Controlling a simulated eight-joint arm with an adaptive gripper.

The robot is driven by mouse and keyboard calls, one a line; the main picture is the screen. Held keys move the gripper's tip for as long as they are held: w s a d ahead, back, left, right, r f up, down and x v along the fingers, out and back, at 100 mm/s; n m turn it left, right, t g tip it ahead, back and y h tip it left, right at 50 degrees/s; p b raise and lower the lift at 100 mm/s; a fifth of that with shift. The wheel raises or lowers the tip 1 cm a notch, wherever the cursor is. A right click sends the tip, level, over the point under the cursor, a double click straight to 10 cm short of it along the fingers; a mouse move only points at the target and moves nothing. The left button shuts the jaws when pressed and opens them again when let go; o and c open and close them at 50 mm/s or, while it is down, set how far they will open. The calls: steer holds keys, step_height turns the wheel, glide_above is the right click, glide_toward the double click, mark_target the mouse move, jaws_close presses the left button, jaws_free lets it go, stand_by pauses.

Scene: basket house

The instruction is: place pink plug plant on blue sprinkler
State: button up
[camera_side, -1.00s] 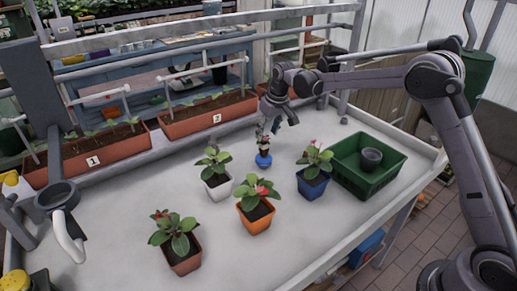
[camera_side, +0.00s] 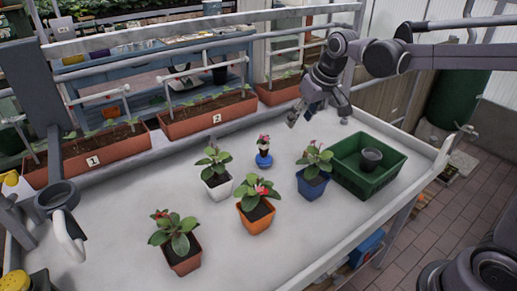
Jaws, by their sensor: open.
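The blue sprinkler (camera_side: 263,161) stands on the white table, behind the potted plants. The pink plug plant (camera_side: 264,144), with a dark root plug and a pink top, sits upright on top of it. My gripper (camera_side: 318,117) is open and empty. It hangs above the table to the right of and higher than the plug plant, clear of it.
Potted plants stand in white (camera_side: 217,187), orange (camera_side: 256,216), blue (camera_side: 312,183) and terracotta (camera_side: 183,255) pots. A green crate (camera_side: 392,183) holding a dark pot (camera_side: 371,159) is at the right. Planter boxes (camera_side: 203,118) line the back edge. The table's front left is clear.

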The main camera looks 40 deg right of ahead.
steer(key=s+f+t, duration=0.1)
steer(key=s+f, duration=0.1)
steer(key=s, duration=0.7)
steer(key=s+f+t, duration=0.1)
steer(key=s+f, duration=0.2)
steer(key=s, duration=0.7)
steer(key=shift+s+a, duration=0.2)
steer(key=shift+a, duration=0.05)
